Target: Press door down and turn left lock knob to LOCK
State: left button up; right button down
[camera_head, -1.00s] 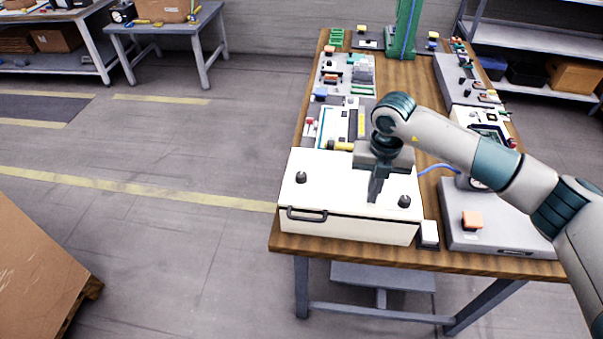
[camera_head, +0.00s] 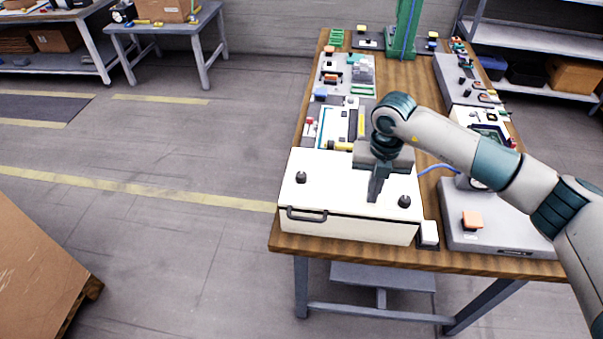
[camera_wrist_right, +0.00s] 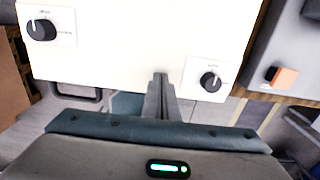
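The white box's door (camera_head: 340,183) is a flat top lid that lies down, with a thin dark seam along its front; I cannot tell if it is fully pressed. The left lock knob (camera_head: 301,177) is black and round. In the right wrist view the left knob (camera_wrist_right: 42,30) sits on a label too small to read. The right knob (camera_head: 404,201) also shows in the wrist view (camera_wrist_right: 210,80). My right gripper (camera_head: 374,198) points down over the door between the knobs, nearer the right one. Its fingers (camera_wrist_right: 161,95) are together and empty; contact with the door is unclear. My left gripper is out of view.
A dark handle (camera_head: 306,214) is on the box's front. A white block (camera_head: 429,233) stands close to the box's right side, by a grey unit with an orange button (camera_head: 472,220). Behind the box are panels and small parts.

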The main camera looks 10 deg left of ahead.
jog(key=shift+f+b, duration=0.75)
jog(key=shift+f, duration=0.1)
